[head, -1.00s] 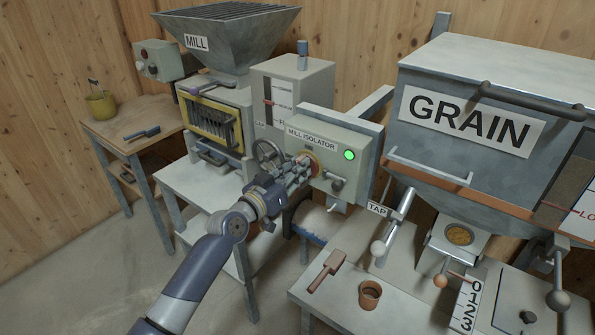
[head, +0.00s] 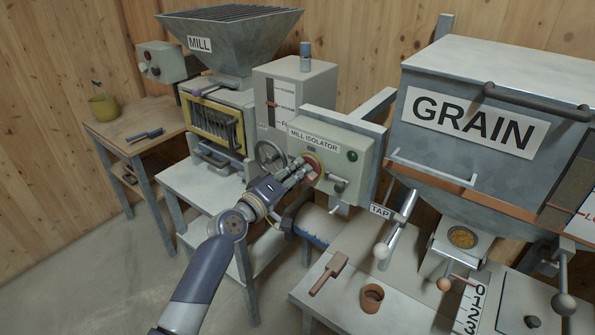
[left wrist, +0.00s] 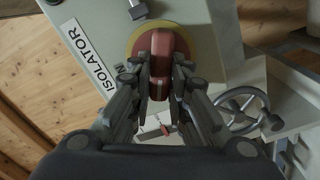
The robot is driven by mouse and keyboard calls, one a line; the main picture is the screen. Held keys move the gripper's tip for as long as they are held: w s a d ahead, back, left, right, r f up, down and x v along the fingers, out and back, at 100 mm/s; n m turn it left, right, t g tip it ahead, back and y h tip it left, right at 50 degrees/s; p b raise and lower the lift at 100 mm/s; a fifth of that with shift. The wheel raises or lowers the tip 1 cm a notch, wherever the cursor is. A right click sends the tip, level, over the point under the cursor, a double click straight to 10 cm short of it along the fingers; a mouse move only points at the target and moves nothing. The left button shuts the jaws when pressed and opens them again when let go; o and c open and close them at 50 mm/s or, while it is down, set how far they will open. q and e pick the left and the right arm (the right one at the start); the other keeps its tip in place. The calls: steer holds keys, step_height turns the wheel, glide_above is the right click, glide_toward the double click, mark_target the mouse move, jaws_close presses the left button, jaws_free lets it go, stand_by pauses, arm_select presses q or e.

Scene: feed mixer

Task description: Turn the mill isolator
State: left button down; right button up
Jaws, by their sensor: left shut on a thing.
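The mill isolator is a pale grey box (head: 352,168) labelled MILL ISOLATOR, fixed beside the mill. Its red rotary handle (left wrist: 162,45) sits on a round yellow plate (left wrist: 136,45) in the left wrist view. My left gripper (head: 305,170) reaches the handle from the front left and is shut on it. In the left wrist view the fingers (left wrist: 163,82) lie on both sides of the red bar, in line with it. The green lamp (head: 352,156) on the box is dark. The gripper hides part of the handle in the head view. My right gripper is not in view.
A handwheel (head: 270,156) is close left of the gripper.

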arm_select(q)
steer(key=n, duration=0.3)
steer(key=n+p, duration=0.1)
steer(key=n, duration=0.1)
steer(key=shift+f, duration=0.25)
steer(key=shift+n, duration=0.3)
steer(key=c, duration=1.5)
jaws_free()
steer(key=shift+a, duration=0.1)
steer(key=v, duration=1.2)
